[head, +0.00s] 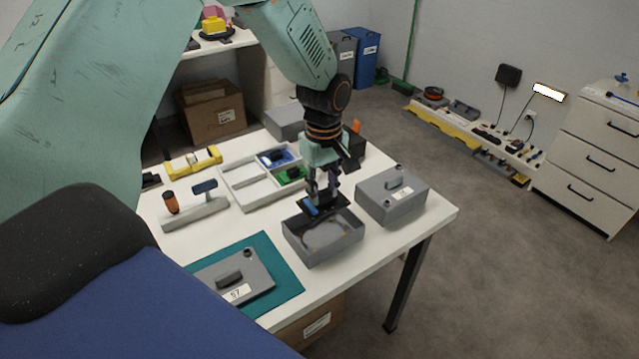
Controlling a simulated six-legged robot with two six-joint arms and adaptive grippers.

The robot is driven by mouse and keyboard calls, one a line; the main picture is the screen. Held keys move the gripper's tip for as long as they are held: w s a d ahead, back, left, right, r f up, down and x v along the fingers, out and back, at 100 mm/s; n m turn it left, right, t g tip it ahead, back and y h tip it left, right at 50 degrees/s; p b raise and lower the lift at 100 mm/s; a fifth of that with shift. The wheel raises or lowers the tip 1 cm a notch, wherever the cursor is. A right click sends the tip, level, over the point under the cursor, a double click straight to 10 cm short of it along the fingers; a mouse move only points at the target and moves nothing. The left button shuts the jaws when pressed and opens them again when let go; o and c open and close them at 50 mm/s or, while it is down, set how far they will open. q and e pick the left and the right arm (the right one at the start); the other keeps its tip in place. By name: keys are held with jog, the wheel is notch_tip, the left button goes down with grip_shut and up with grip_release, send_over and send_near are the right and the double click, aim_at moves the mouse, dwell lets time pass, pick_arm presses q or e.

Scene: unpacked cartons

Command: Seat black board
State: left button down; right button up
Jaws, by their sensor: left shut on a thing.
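My left gripper (324,188) comes down from above and is shut on the black board (330,207). The board is a dark flat piece with a small blue part (308,207) at its left end. It is over the back part of an open grey box (324,251), at or just above the rim; I cannot tell whether it touches. The box's floor shows a lighter rounded shape. My right gripper is not in view.
A closed grey box (391,196) with a handle stands right of the open one. A grey lid (231,279) lies on a teal mat (285,262) in front. A white tray (239,193) with blue and green pieces, and a tool holder (196,213), stand left.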

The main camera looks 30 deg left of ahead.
aim_at(323, 203)
pick_arm(q)
jog(key=shift+w+f, duration=0.2)
jog(key=shift+f, duration=0.05)
jog(key=shift+f+b, duration=0.25)
jog(key=shift+b, duration=0.2)
jog(key=shift+a+f+b, duration=0.25)
jog(key=shift+f+b, duration=0.7)
jog(key=shift+b, duration=0.05)
notch_tip(323, 203, down, 2)
jog(key=shift+d+f+b, duration=0.1)
jog(key=shift+d+b, duration=0.05)
jog(key=shift+b, duration=1)
jog(key=shift+s+r+p, duration=0.1)
jog(key=shift+r+p, duration=0.2)
jog(key=shift+p, duration=0.15)
jog(key=shift+f, duration=0.15)
jog(key=shift+p, duration=0.35)
